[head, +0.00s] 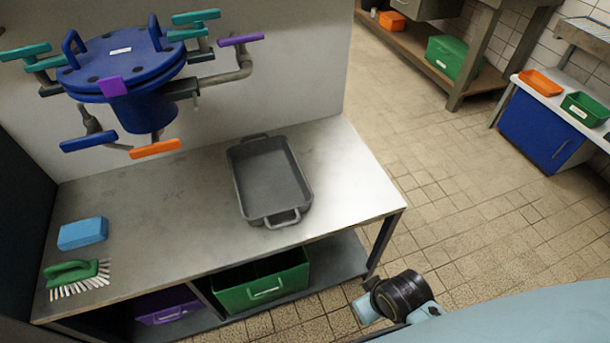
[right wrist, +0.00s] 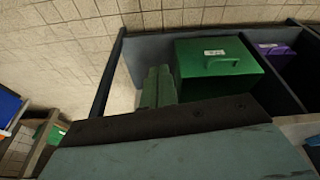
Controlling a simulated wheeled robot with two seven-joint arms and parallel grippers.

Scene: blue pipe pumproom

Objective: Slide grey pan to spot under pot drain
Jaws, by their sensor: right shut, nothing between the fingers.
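The grey pan (head: 268,178) lies on the metal bench (head: 345,170), right of the blue pot (head: 145,108), with one handle facing the bench's front edge and one at the back. The pot is mounted on the wall above the bench, with teal, purple, blue and orange valve handles around it. An orange handle (head: 156,149) is below it; I cannot make out the drain opening. My right gripper (right wrist: 158,72) shows in the right wrist view, its two green fingers together and empty, apart from the pan. My left gripper is not in view.
A blue sponge (head: 83,233) and green brush (head: 72,275) lie at the bench's left end. The bench surface between them and the pan is clear. A green bin (head: 262,285) and purple bin (head: 168,305) sit on the lower shelf. Open tiled floor lies to the right.

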